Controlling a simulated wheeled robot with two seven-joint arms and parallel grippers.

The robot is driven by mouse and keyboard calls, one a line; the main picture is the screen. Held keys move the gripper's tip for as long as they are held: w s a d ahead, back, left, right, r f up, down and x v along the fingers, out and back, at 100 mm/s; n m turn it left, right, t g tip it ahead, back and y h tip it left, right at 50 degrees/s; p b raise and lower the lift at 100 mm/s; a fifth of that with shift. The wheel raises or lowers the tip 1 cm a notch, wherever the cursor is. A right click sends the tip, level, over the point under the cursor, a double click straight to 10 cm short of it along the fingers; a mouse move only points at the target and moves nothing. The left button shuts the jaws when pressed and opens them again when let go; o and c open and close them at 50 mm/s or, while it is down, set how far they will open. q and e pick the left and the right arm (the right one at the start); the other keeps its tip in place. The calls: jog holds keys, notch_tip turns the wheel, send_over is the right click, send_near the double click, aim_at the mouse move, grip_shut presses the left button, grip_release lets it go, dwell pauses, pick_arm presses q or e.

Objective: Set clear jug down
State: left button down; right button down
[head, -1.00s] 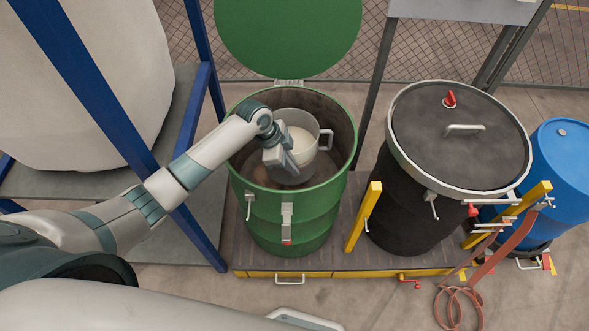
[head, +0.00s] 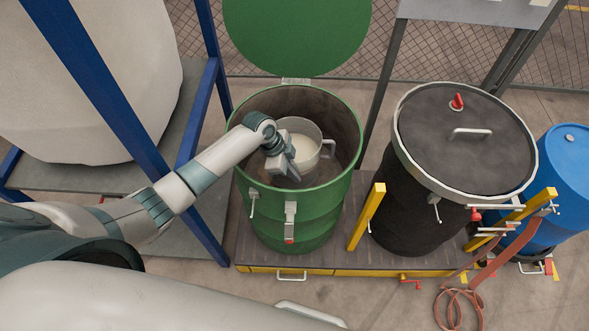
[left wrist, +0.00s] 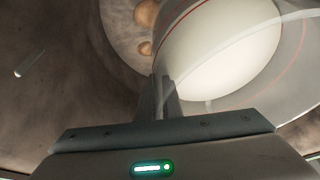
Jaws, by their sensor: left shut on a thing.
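The clear jug (head: 312,135) is inside the mouth of the open green drum (head: 318,213). It holds something whitish, and its handle (head: 328,148) points right. My left gripper (head: 287,165) is shut on the jug at its near left side. In the left wrist view the jug (left wrist: 225,50) fills the upper right, with a red line near its rim, and the closed fingers (left wrist: 163,97) meet its wall. I cannot tell whether the jug's base touches anything. My right gripper is not in view.
The drum's green lid (head: 297,35) stands open behind it. A black drum with a closed lid (head: 465,150) and a blue drum (head: 570,165) stand to the right. A blue frame (head: 100,95) with a large pale sack (head: 85,75) is at left. Round brownish lumps (left wrist: 146,14) lie inside the green drum.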

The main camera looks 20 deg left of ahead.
aim_at(294, 185)
pick_arm(q)
jog(key=shift+w+f, duration=0.2)
jog(key=shift+f, duration=0.95)
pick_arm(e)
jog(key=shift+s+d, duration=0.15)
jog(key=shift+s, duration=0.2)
pick_arm(q)
jog(key=shift+f, duration=2)
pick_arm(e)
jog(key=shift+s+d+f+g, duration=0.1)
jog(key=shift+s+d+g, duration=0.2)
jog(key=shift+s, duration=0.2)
pick_arm(q)
jog(key=shift+f, duration=0.1)
jog(key=c, duration=1.9)
grip_release()
jog(key=shift+s+f, duration=0.15)
jog(key=shift+s, duration=0.1)
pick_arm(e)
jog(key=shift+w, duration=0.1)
